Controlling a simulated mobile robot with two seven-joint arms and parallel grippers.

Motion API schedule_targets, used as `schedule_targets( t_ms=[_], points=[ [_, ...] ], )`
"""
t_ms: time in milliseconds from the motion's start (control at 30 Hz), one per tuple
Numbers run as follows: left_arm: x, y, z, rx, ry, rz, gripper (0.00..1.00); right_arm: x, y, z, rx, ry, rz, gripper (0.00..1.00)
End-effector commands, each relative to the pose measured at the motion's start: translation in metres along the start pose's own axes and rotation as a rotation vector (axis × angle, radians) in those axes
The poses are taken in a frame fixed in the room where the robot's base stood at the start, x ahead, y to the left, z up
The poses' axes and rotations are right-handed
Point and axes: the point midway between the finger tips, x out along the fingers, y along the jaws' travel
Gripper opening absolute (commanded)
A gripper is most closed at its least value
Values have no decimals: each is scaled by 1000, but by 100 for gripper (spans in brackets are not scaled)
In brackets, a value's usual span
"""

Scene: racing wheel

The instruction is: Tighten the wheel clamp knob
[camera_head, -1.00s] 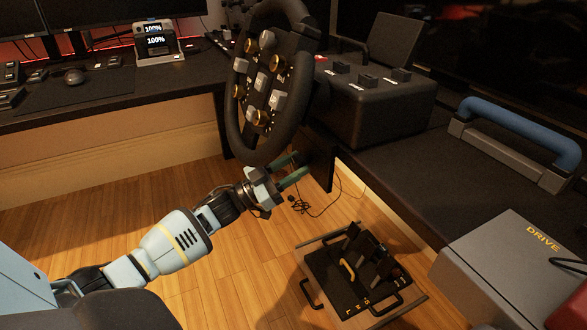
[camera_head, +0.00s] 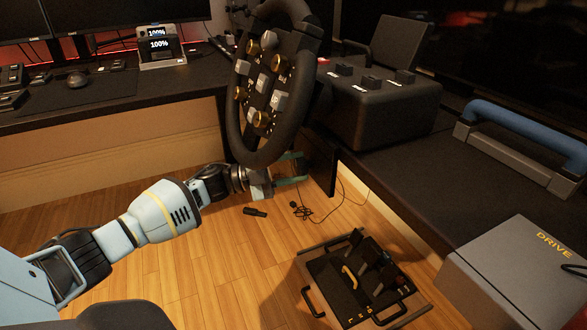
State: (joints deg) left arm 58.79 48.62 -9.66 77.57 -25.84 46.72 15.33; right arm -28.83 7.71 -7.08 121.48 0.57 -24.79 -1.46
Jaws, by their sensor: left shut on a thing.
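The black racing wheel (camera_head: 262,84) with several buttons and knobs stands at the desk edge in the head view. My left gripper (camera_head: 297,169) is just below the wheel's lower rim, by the desk's front edge. Its two greenish fingers point right and stand a little apart, one above the other. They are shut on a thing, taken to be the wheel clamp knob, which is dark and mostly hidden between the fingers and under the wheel. My right gripper is not in view.
A black button box (camera_head: 375,104) sits right of the wheel. Pedals (camera_head: 360,278), a cable (camera_head: 304,212) and a small dark object (camera_head: 255,212) are on the floor.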

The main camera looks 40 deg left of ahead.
Motion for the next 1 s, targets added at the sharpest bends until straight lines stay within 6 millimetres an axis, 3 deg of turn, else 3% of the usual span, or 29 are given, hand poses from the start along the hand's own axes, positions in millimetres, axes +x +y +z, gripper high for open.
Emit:
schedule_targets(
  t_ms=[400, 1000],
  points=[
    [0, -2, 0, 190, -1, 80, 15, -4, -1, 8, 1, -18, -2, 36],
    [0, -1, 0, 221, -1, 93, 15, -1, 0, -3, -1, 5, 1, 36]
  ],
)
